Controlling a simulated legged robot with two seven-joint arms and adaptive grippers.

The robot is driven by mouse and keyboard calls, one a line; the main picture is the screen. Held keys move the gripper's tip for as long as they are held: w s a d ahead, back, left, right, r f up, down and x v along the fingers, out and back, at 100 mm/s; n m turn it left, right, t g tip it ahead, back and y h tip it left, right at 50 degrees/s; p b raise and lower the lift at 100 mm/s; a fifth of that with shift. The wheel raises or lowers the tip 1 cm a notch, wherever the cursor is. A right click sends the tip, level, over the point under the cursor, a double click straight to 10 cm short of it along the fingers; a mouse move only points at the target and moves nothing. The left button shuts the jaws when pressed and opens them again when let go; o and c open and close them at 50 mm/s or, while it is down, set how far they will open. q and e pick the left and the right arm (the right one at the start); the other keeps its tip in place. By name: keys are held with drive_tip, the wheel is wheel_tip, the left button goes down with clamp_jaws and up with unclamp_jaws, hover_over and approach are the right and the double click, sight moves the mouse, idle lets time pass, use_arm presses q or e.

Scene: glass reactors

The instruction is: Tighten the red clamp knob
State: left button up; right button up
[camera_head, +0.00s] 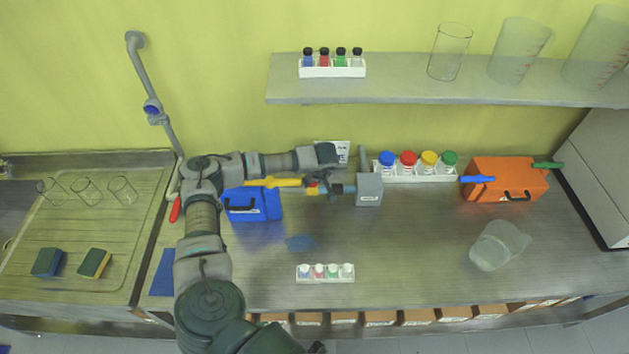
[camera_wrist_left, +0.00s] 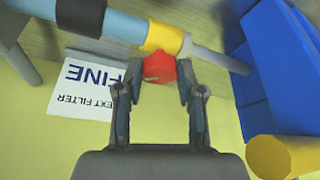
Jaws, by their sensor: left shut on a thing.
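The red clamp knob (camera_wrist_left: 160,68) sits between the two fingertips of my left gripper (camera_wrist_left: 155,82) in the left wrist view, and the gripper is shut on it. The knob is on a yellow collar (camera_wrist_left: 163,37) around a blue and grey horizontal pipe (camera_wrist_left: 110,20). In the head view my left arm comes in from the left and reaches over the pipe, with the left gripper (camera_head: 322,178) at the clamp. The knob is mostly hidden there. My right gripper is not in view.
A blue case (camera_head: 240,207) stands left of the clamp, and a grey box (camera_head: 369,190) is at its right. A white filter label (camera_wrist_left: 85,88) lies behind the pipe. A rack of small vials (camera_head: 325,279) stands in front. An orange case (camera_head: 508,180) is farther right.

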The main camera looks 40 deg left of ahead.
use_arm(q)
drive_tip(key=shift+w+a+r+m+t, duration=0.2)
drive_tip(key=shift+r+m+t, duration=0.1)
drive_tip(key=shift+m, duration=0.1)
drive_tip(key=o, duration=0.9)
drive_tip(key=shift+o, duration=1.2)
drive_tip(key=shift+f, duration=0.25)
drive_tip(key=shift+a, duration=0.1)
drive_tip(key=shift+s, duration=0.1)
drive_tip(key=s+d, duration=0.6)
drive_tip(key=d, duration=0.4)
drive_tip(key=shift+s+d+r, duration=0.25)
drive_tip(key=shift+r, duration=0.2)
